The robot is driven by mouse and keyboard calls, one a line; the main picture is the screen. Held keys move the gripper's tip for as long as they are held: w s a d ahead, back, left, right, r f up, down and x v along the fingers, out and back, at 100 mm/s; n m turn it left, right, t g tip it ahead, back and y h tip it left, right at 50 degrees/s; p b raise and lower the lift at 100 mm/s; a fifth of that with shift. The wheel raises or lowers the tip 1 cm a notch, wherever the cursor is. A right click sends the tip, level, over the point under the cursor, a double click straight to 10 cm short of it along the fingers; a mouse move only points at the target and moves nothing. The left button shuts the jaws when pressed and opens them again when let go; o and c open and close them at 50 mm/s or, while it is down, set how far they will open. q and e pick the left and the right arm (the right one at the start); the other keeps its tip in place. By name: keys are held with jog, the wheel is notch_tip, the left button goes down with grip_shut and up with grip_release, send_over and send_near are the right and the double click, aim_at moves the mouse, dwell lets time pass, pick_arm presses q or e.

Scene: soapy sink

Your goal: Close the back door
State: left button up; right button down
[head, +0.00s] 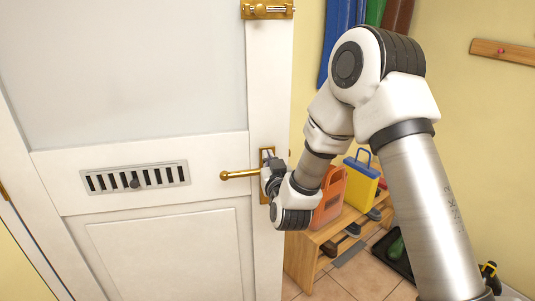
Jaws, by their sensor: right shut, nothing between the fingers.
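The white back door (180,244) fills the left half of the head view, with a pale upper panel. Its right edge stands free, with the room showing past it and no frame against it, so it looks open. A brass lever handle (240,174) points left from a brass plate near that edge. My right gripper (268,180) is shut and empty at the plate, just right of the lever. It hides part of the plate, and I cannot tell whether it touches the door. My left gripper is out of view.
Right of the door stands a wooden bench (303,262) with an orange bag (329,198) and a yellow bag (359,186). A dark tray (379,251) sits on the tiles.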

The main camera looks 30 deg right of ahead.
jog(key=shift+x, duration=0.9)
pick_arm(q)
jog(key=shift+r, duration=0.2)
pick_arm(e)
jog(key=shift+s+d+f, duration=0.1)
jog(key=shift+f, duration=0.05)
